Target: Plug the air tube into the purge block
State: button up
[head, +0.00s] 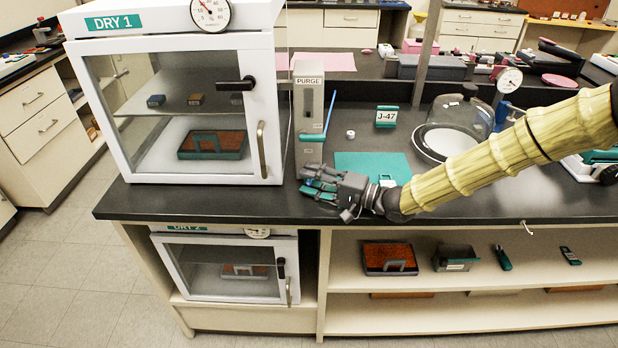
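The purge block (309,88) is a tall grey upright box labelled PURGE, standing on the dark bench just right of the DRY 1 cabinet. I cannot tell whether the tube's end is seated in the block.
The DRY 1 cabinet (178,107), with a door handle sticking out, stands close left of my gripper. A glass bell jar (458,122) stands behind my arm.

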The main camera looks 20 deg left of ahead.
jog(key=shift+s+d+p, duration=0.15)
jog(key=shift+d+p, duration=0.3)
jog(key=shift+d, duration=1.05)
jog(key=shift+s+d+p, duration=0.15)
jog(key=shift+d+p, duration=0.3)
jog(key=shift+d, duration=1)
jog(key=d, duration=0.4)
jog(key=s+d, duration=0.1)
jog(key=d, duration=0.7)
jog(key=shift+s, duration=0.2)
